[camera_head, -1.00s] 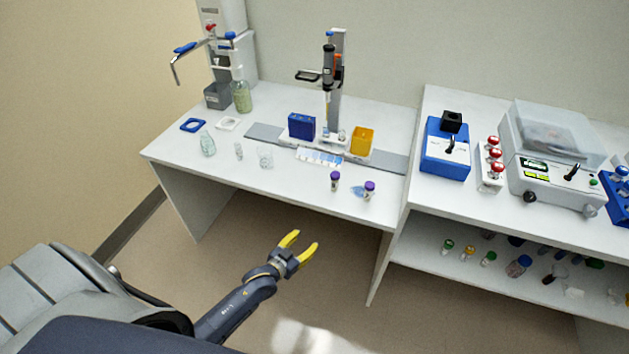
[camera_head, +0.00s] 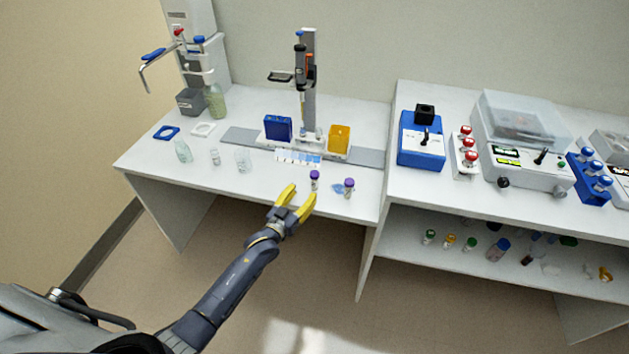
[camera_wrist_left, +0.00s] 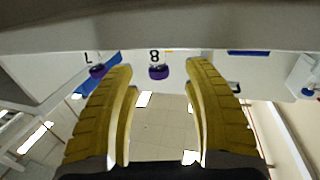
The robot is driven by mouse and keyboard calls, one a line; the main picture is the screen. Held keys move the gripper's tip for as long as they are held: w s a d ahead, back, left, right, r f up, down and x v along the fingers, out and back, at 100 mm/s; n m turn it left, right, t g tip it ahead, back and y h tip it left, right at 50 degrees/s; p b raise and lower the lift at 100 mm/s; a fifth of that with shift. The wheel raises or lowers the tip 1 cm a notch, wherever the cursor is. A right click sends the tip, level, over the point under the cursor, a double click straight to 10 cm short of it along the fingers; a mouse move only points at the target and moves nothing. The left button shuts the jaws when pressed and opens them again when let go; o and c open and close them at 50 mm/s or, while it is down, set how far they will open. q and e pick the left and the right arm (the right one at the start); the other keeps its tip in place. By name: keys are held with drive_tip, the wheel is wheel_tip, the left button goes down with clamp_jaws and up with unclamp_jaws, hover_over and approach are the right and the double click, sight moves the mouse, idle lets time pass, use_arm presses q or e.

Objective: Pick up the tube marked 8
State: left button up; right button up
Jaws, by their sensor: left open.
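Two small tubes with purple caps stand upright near the front edge of the left bench. In the left wrist view, the tube marked 8 (camera_wrist_left: 158,73) shows between my finger pads, a little beyond the tips. It appears to be the left one (camera_head: 314,181) of the pair in the head view. The other purple-capped tube (camera_head: 349,188) stands to its right; in the wrist view it (camera_wrist_left: 97,71) is left of the fingers, its mark resembling an L. My left gripper (camera_head: 300,197) is open and empty at the bench's front edge, just short of the tube. My right gripper is out of view.
A blue patch (camera_head: 338,188) lies between the tubes. Clear glassware (camera_head: 242,160) stands to the left, and a slide strip (camera_head: 297,157) lies behind. A blue box (camera_head: 278,128) and a yellow box (camera_head: 339,138) flank the stand (camera_head: 309,80). The shelving unit (camera_head: 385,205) borders the right.

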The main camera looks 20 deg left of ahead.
sight(313, 183)
use_arm(q)
drive_tip(key=shift+d+x, duration=0.15)
drive_tip(key=shift+x, duration=1.8)
drive_tip(key=shift+d+x, duration=0.15)
drive_tip(key=shift+x, duration=1.8)
drive_tip(key=shift+c, duration=0.2)
clamp_jaws()
